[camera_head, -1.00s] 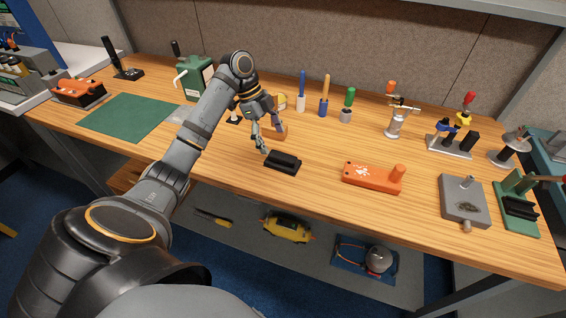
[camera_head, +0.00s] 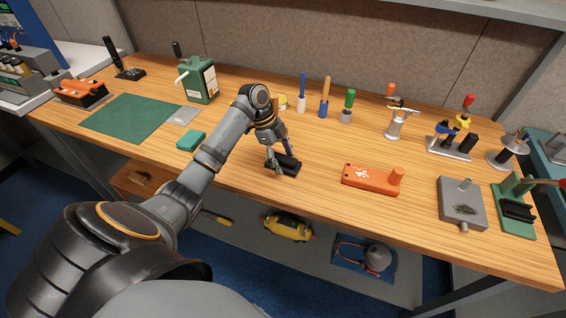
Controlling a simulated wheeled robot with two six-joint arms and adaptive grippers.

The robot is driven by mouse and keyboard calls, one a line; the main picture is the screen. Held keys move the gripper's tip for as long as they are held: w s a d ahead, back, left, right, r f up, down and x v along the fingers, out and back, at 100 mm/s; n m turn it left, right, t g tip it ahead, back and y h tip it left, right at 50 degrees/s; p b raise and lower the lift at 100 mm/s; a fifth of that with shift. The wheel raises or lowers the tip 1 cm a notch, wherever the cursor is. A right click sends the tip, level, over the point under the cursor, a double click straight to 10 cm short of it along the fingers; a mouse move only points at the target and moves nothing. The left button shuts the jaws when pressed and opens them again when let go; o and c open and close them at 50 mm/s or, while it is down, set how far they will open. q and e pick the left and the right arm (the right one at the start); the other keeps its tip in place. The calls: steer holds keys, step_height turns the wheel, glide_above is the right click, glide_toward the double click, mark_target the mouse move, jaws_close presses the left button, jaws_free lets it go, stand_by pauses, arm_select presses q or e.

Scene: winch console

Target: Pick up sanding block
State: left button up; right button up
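A black block with a raised grip (camera_head: 291,164), which looks like the sanding block, lies on the wooden bench near its front edge. My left gripper (camera_head: 280,161) reaches down over its left part. One finger is on the near side of the block and the other is behind it, partly hidden. The fingers look spread apart, and I cannot tell whether they touch the block. The block rests on the bench top. My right gripper is not in view.
An orange tool with a knob (camera_head: 371,179) lies to the right of the block. Upright screwdrivers and brushes (camera_head: 324,100) stand behind. A teal block (camera_head: 191,140) and a green mat (camera_head: 130,117) are at left. The wood between block and orange tool is clear.

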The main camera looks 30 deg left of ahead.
mark_target(291, 161)
arm_select(q)
steer(key=c, duration=0.9)
steer(key=shift+r, duration=0.3)
steer(key=r, duration=0.2)
steer(key=d+r+b, duration=0.1)
steer(key=shift+d+r, duration=0.1)
steer(key=shift+r, duration=0.25)
steer(key=d+r+p, duration=0.3)
steer(key=d+p, duration=0.1)
steer(key=d+r+p, duration=0.2)
steer(key=d+p, duration=0.2)
steer(key=d+r+p, duration=0.3)
steer(key=d+p, duration=0.1)
steer(key=p, duration=0.1)
steer(key=shift+s+d+r, duration=0.35)
steer(key=shift+s+d, duration=0.05)
